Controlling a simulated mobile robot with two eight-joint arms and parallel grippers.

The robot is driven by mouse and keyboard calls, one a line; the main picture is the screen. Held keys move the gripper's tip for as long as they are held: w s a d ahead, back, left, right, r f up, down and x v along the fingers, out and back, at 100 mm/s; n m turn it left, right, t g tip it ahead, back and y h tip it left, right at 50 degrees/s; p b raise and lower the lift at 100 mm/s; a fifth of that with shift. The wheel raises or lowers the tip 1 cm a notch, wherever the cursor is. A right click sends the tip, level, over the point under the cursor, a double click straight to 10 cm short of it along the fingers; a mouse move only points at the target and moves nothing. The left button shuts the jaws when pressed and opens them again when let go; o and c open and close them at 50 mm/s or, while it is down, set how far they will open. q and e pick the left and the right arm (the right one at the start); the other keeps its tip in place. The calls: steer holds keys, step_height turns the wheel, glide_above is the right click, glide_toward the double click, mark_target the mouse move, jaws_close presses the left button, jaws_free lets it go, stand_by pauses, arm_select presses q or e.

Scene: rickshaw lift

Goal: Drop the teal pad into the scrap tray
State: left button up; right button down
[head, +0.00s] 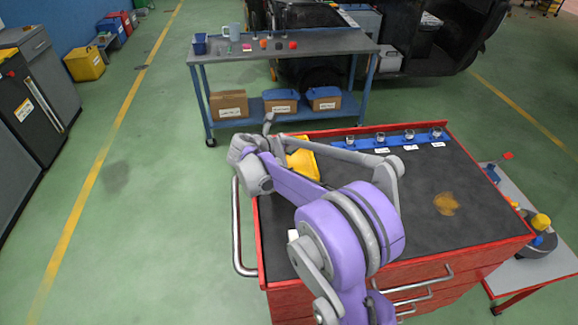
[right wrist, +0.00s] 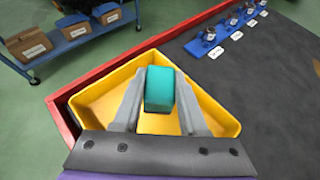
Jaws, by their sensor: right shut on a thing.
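The scrap tray is a yellow open tray (right wrist: 98,98) at the far left corner of the red cart's dark top. In the head view the tray (head: 303,162) is partly hidden behind my purple arm. My right gripper (right wrist: 158,92) is shut on the teal pad (right wrist: 159,88), a small block held between its two grey fingers. In the right wrist view the pad appears over the tray's inside; its exact height above the floor of the tray cannot be told. The pad cannot be made out in the head view. My left gripper is not in view.
A blue rack (head: 386,142) with several small parts and white labels lies along the cart's back edge. The cart's red rim (head: 440,126) borders the top, which has a brownish patch (head: 446,204). A grey workbench (head: 285,44) with several small items stands behind.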

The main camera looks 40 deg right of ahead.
steer(key=shift+f+b, duration=0.45)
steer(key=shift+f, duration=0.85)
steer(key=shift+c, duration=1.8)
jaws_free()
steer(key=v, duration=1.1)
